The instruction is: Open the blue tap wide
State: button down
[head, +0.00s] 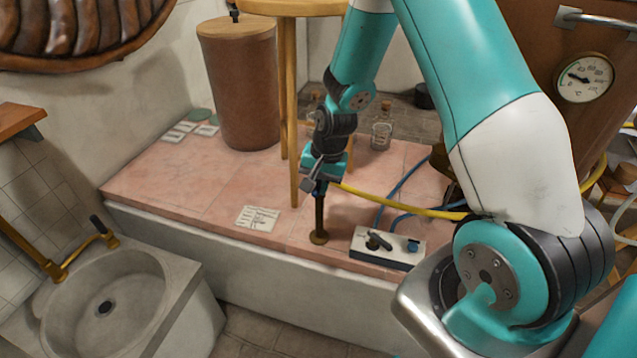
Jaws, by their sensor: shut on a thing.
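A white-topped box (369,238) with dark sides stands at the front edge of the pink tiled bench, with a dark green lever handle (378,241) on its top. A small blue knob (413,246) sits at the right of the box; I take it for the blue tap. How far it is turned cannot be told. My gripper (320,186) points down left of the box, apart from it. It is shut on the upper end of a dark brown rod (319,213) with a round foot. The rod is upright; whether its foot touches the bench is unclear.
The pink bench (170,190) holds a brown drum (243,85), a glass bottle (381,128) and a paper card (257,218). A wooden stool (290,8) stands behind my gripper. Yellow and blue hoses (402,184) run near the box. A stone basin (110,290) is at lower left.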

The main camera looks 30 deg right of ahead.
jog(key=shift+w+r, duration=0.1)
jog(key=c, duration=1)
grip_release()
jog(key=shift+c, duration=0.2)
notch_tip(320, 180, up, 17)
jog(key=s+d, duration=0.2)
jog(key=shift+s+d, duration=0.25)
jog(key=shift+s, duration=0.05)
jog(key=s+a+r+n+y, duration=0.1)
jog(key=s+a+r+n, duration=0.3)
jog(key=s+a+n, duration=0.4)
jog(key=s+a+r+n+g+y, duration=0.1)
jog(key=s+a+r+n, duration=0.3)
jog(key=s+a+n, duration=0.4)
jog(key=s+a, duration=0.4)
jog(key=shift+s+r+g+y+p, duration=0.2)
jog(key=shift+r+g+y+p, duration=0.1)
jog(key=shift+p, duration=0.1)
